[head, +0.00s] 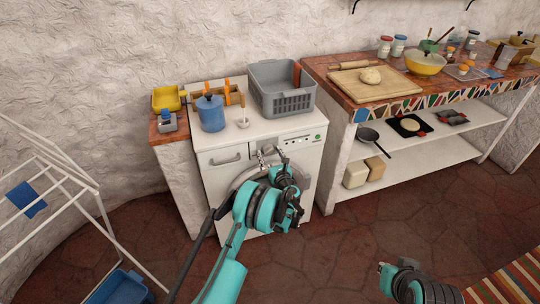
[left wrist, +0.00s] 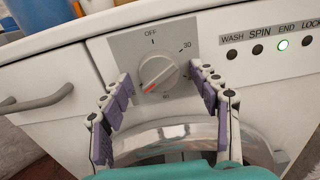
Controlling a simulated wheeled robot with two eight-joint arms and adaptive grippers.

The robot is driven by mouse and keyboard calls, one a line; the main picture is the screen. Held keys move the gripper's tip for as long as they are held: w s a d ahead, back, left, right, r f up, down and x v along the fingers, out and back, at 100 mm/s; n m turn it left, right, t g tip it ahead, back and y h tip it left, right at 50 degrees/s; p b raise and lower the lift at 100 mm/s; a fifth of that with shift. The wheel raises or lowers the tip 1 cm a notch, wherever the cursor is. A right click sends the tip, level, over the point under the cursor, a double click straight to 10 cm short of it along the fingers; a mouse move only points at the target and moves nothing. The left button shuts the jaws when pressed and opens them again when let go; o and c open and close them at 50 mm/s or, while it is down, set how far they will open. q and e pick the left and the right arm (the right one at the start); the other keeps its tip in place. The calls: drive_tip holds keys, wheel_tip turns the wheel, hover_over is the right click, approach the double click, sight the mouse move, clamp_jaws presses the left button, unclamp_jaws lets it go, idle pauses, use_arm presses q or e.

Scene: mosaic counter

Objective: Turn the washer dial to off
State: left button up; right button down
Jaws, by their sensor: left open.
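The white washer (head: 216,182) stands against the wall in the head view. Its round silver dial (left wrist: 158,72) is on a grey plate in the left wrist view. OFF is marked at the top of the plate, 30 at the upper right and 60 at the bottom. The dial's red mark points to the lower left, away from OFF. My left gripper (left wrist: 163,84) is open, with purple-padded fingers on either side of the dial and visible gaps to it. It also shows at the panel in the head view (head: 267,152).
The END light (left wrist: 283,43) glows green. A grey basket (head: 282,88) and a blue pot (head: 210,114) stand on the washer. A mosaic-edged counter (head: 345,101) is to the right, a white drying rack (head: 62,163) to the left. Brown floor lies in front.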

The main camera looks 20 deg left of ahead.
use_arm(q)
drive_tip(key=c, duration=1.2)
drive_tip(key=shift+o, duration=0.2)
